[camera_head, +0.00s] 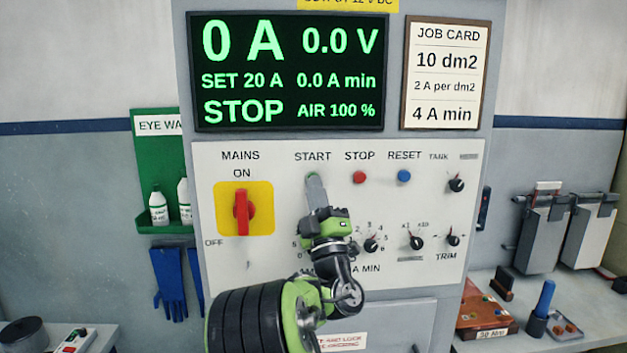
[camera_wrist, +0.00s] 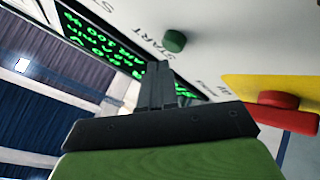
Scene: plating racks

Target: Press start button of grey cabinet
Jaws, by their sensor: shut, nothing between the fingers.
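The grey cabinet (camera_head: 465,180) stands ahead with a pale control panel. The green start button (camera_head: 312,177) sits under the word START, mostly behind my gripper (camera_head: 315,182). My gripper is shut and empty, with its fingertips in front of the start button in the head view. In the wrist view the green button (camera_wrist: 174,41) shows whole, a little beyond the fingertips (camera_wrist: 160,70), with a gap in the picture; I cannot tell the exact distance. The display (camera_head: 288,70) reads 0 A, 0.0 V and STOP.
The red stop button (camera_head: 359,177) and blue reset button (camera_head: 404,176) are to the right. The red mains switch (camera_head: 242,212) on its yellow plate is to the left, its handle vertical. Several black knobs (camera_head: 417,243) are lower right. A job card (camera_head: 446,75) hangs above.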

